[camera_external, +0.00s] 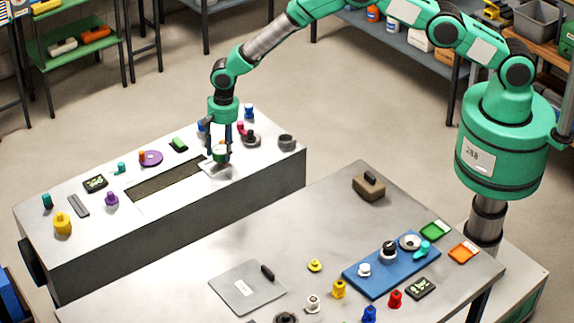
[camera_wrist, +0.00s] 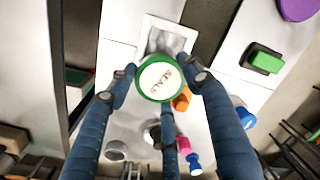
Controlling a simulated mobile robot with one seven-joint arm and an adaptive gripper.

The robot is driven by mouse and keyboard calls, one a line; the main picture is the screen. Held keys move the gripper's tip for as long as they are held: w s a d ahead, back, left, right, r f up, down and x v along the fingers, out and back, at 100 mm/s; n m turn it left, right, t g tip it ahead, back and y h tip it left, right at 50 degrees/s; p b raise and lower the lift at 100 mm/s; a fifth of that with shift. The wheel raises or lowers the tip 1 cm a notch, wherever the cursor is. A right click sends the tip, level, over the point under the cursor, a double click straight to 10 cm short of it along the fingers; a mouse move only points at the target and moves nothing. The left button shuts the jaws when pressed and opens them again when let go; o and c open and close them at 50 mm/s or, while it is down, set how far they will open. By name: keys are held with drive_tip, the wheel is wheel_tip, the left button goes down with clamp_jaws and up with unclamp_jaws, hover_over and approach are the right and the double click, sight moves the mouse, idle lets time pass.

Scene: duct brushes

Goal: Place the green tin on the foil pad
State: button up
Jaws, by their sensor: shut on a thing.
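My gripper (camera_external: 219,143) is shut on the green tin (camera_external: 221,153) above the grey duct box. In the wrist view the green tin (camera_wrist: 156,78) shows a green rim and a white lid marked "SEALS", between my blue fingers (camera_wrist: 158,88). The foil pad (camera_wrist: 168,38) is a crinkled silvery square in a pale border, just beyond the tin, which hides its near edge. In the external view the foil pad (camera_external: 222,171) lies below the tin, beside the slot's right end. I cannot tell whether the tin touches it.
The grey duct box (camera_external: 262,180) has a long dark slot (camera_external: 165,180). Near my gripper are a green block (camera_external: 178,145), a dark grey cup (camera_external: 286,142) and several small coloured parts. The front table (camera_external: 190,285) carries a blue tray (camera_external: 375,275) and loose parts.

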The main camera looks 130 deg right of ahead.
sight(224, 149)
drive_tip(key=o, duration=1.2)
drive_tip(key=shift+r, duration=0.15)
drive_tip(key=r, duration=1.2)
drive_tip(key=shift+s+a, duration=0.25)
drive_tip(key=shift+s, duration=0.15)
